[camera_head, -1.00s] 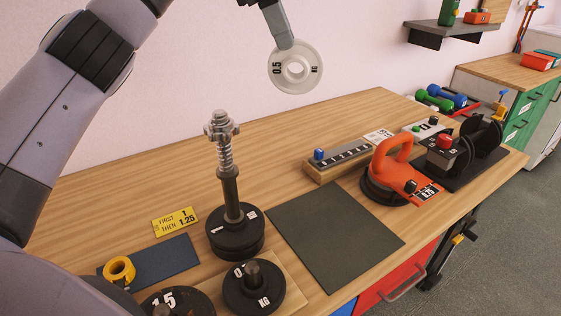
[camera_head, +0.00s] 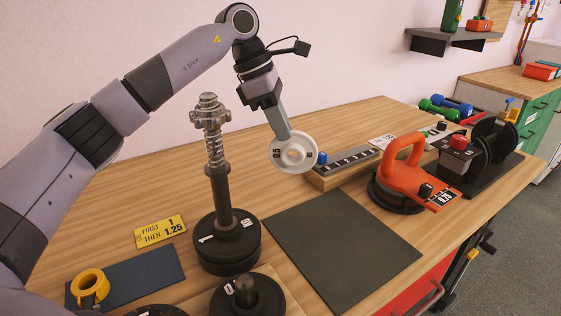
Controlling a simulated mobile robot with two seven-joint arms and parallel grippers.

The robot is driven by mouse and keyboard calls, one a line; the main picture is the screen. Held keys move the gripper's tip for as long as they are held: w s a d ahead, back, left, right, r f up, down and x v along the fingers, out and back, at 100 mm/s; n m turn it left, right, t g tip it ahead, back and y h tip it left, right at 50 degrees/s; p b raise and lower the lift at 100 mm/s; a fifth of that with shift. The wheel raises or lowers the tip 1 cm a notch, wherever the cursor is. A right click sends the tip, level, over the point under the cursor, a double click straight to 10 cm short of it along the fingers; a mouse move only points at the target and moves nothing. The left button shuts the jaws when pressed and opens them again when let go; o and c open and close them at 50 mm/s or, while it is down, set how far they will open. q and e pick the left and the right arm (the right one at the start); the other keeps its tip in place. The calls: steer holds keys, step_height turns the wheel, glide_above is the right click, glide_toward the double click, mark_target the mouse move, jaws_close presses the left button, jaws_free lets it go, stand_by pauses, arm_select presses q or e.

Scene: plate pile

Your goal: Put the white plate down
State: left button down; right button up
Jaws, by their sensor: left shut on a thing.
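The white plate (camera_head: 306,165), a small disc with a centre hole and a 0.5 marking, is held up and tilted toward the camera. My left gripper (camera_head: 284,138) is shut on its upper left edge. The plate shows above the table, behind the dark square mat (camera_head: 340,245) and just left of the grey slotted rail. Whether it touches the table cannot be told. The bare mat lies right of the upright post (camera_head: 219,185), which has black plates (camera_head: 228,258) around its foot. My right gripper is not in view.
A yellow sign (camera_head: 160,231) reads "FIRST 1 THEN 1.25". A yellow ring (camera_head: 90,284) rests on a blue mat (camera_head: 145,279) at front left. The slotted rail (camera_head: 350,164), an orange-handled suction cup (camera_head: 400,170) and a black stand (camera_head: 480,178) occupy the right side.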

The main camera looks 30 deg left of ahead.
mark_target(284, 165)
arm_select(q)
step_height(284, 165, down, 7)
steer(key=shift+f, duration=0.15)
stand_by(0.4)
steer(key=c, duration=1.6)
jaws_free()
steer(key=shift+f, duration=0.2)
steer(key=o, duration=0.4)
steer(key=v, duration=1.2)
steer(key=shift+r, duration=0.2)
